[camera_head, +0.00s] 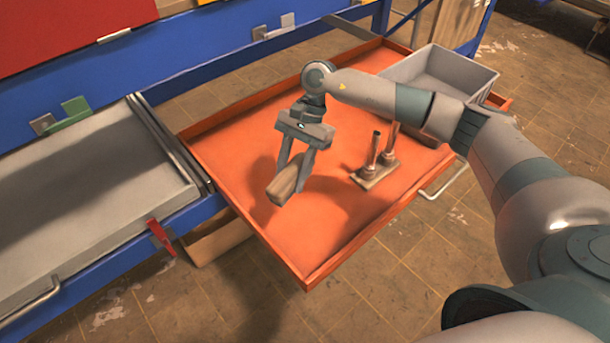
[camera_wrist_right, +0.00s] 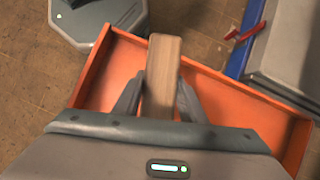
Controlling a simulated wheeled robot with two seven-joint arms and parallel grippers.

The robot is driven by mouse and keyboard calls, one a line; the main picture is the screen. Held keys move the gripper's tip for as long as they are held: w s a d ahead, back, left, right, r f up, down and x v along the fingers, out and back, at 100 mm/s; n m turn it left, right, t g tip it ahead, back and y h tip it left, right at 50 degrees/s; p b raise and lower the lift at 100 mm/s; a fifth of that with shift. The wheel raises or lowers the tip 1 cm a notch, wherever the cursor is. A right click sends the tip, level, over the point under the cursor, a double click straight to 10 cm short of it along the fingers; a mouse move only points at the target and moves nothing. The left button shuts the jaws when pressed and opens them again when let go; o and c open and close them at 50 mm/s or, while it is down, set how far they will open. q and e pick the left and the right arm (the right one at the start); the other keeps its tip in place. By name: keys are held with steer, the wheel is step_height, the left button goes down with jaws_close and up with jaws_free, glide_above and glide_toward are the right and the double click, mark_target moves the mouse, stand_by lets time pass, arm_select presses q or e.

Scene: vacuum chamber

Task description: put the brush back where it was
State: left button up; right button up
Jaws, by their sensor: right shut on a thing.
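The brush shows as a wooden block (camera_head: 288,181) between the fingers of my right gripper (camera_head: 291,182). My right gripper is shut on it and holds it above the orange tray (camera_head: 230,190). In the right wrist view the wooden block (camera_wrist_right: 162,75) stands out lengthwise between the two fingers (camera_wrist_right: 160,98). Its bristles are not visible in either view. My left gripper is in neither view.
A small stand with two upright posts (camera_head: 377,173) is on the tray, right of the gripper. A grey bin (camera_head: 440,75) sits at the tray's back right. A grey drawer (camera_head: 80,200) with a red clip (camera_head: 160,236) lies left. The tray's front left is clear.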

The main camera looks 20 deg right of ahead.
mark_target(295, 176)
steer(key=r+n, duration=0.1)
steer(key=n, duration=0.1)
steer(key=r+n+g+h, duration=0.1)
steer(key=r, duration=0.1)
steer(key=a+r+n+g+h, duration=0.1)
steer(key=r+n, duration=0.1)
steer(key=shift+s+n, duration=0.3)
step_height(295, 176, up, 7)
steer(key=d+n+h, duration=0.1)
steer(key=n+h, duration=0.2)
steer(key=n, duration=0.3)
steer(key=shift+s+d+r+g, duration=0.2)
steer(key=shift+s+d+g, duration=0.1)
steer(key=shift+s+g, duration=0.1)
steer(key=shift+a, duration=0.1)
